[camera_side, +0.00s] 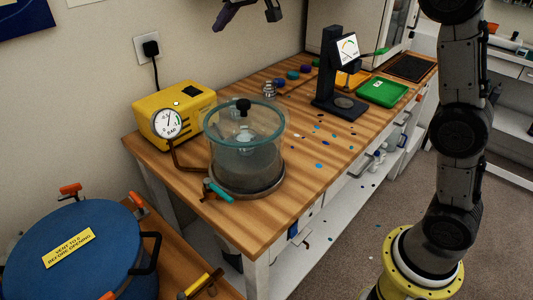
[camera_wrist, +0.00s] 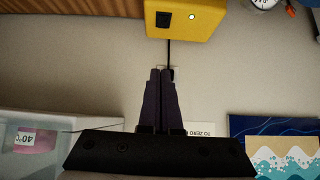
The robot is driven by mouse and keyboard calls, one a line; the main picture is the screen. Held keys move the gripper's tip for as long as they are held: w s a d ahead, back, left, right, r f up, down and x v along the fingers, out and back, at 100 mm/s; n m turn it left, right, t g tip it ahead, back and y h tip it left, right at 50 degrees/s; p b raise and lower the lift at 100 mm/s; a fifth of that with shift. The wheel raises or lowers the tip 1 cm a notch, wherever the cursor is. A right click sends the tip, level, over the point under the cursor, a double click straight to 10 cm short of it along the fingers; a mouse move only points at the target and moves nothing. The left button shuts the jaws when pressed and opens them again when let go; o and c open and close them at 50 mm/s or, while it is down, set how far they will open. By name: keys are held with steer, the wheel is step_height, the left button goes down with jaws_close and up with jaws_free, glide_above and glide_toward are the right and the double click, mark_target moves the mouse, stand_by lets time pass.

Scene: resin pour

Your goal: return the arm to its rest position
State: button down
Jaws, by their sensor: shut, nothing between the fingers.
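My gripper (camera_wrist: 161,75) is shut and empty in the wrist view, its two dark purple fingers side by side. In the side view my gripper (camera_side: 223,24) shows only in part at the top edge, high above the bench and near the wall. Most of its body there is cut off by the frame. My arm stands on the right of the side view on its yellow base. The fingers touch nothing that I can see.
A glass vacuum chamber (camera_side: 245,152) and a yellow pump (camera_side: 199,99) with a gauge stand on the wooden bench (camera_side: 262,221). A dark stand (camera_side: 329,75) and green tray (camera_side: 383,92) are farther back. A blue pressure pot (camera_side: 70,257) sits front left. The air above the bench is clear.

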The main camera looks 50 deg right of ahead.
steer(key=s+d+r, duration=0.1)
steer(key=s+r, duration=0.1)
steer(key=s, duration=2.2)
steer(key=s+f+g, duration=0.3)
steer(key=s+f, duration=1.3)
steer(key=s, duration=0.1)
steer(key=shift+f, duration=0.4)
